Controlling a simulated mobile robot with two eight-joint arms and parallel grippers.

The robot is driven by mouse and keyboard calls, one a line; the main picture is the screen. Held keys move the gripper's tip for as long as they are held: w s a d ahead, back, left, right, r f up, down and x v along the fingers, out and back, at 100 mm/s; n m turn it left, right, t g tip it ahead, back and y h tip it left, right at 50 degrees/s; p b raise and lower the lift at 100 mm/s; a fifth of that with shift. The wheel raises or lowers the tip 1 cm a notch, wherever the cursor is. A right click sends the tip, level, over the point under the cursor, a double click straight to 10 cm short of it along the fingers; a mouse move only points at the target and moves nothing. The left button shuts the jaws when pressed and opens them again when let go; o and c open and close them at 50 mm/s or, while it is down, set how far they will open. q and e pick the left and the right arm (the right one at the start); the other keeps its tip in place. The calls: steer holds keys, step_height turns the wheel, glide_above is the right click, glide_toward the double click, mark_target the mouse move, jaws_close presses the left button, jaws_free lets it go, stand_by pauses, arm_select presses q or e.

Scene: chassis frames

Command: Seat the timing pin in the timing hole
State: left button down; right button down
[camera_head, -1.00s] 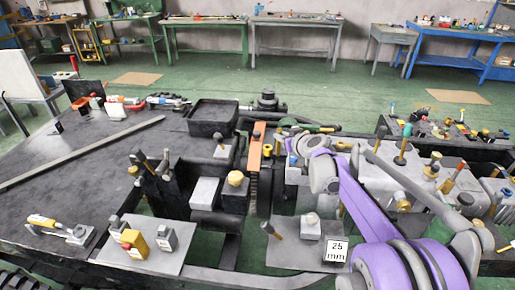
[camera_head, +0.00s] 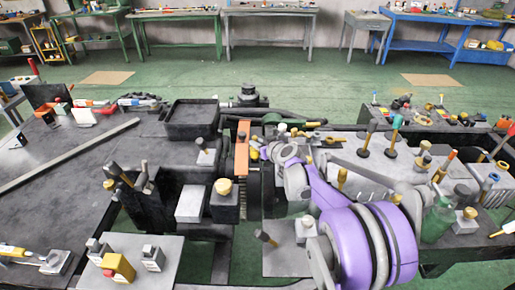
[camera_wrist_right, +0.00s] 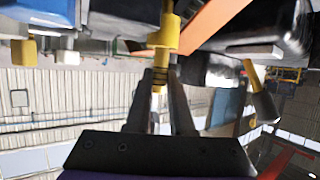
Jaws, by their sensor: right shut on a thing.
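My right gripper (camera_head: 267,151) reaches in from the right, just right of the upright orange bar (camera_head: 242,152) in the head view. In the right wrist view its two fingers (camera_wrist_right: 161,88) are shut on a yellow, stepped pin (camera_wrist_right: 165,34), which I take for the timing pin. The orange bar (camera_wrist_right: 213,23) passes close behind the pin in that view. The pin is too small in the head view to make out its tip. I cannot pick out the timing hole in either view. My left gripper is not in view.
A black open tray (camera_head: 190,119) stands behind the work area. A brass-topped block (camera_head: 224,200) and a pale block (camera_head: 190,203) stand left of the orange bar. Several tools and knobs crowd the bench at right. The dark tabletop (camera_head: 60,165) at left has free room.

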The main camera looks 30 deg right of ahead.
steer(key=shift+f, duration=0.9)
steer(key=c, duration=0.8)
jaws_free()
steer(key=shift+f, duration=0.1)
